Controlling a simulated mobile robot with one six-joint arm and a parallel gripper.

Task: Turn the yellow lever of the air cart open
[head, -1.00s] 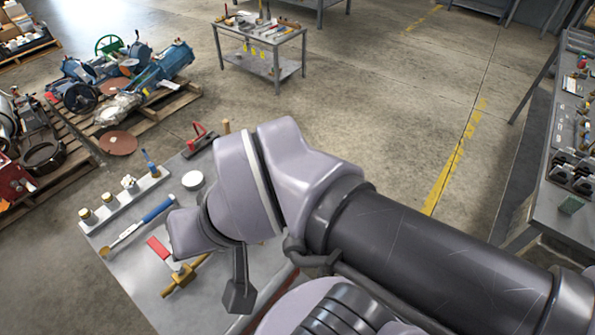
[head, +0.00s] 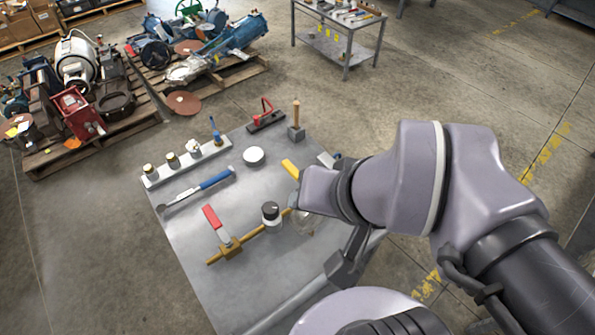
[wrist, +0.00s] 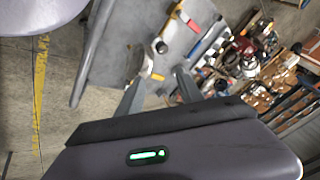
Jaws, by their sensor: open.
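The yellow lever (head: 290,168) shows as a short bar beside my wrist in the head view, on the right part of the grey cart top (head: 190,262). The rest of its valve is hidden behind my arm. In the wrist view a small yellow piece (wrist: 157,77), likely the lever, shows between the fingertips of my gripper (wrist: 158,75). The fingers are open and apart. I cannot tell whether they touch it. My arm hides the fingers in the head view.
A red lever (head: 212,217) sits on a brass pipe, near a black knob (head: 270,209). Loaded pallets (head: 215,78) lie beyond.

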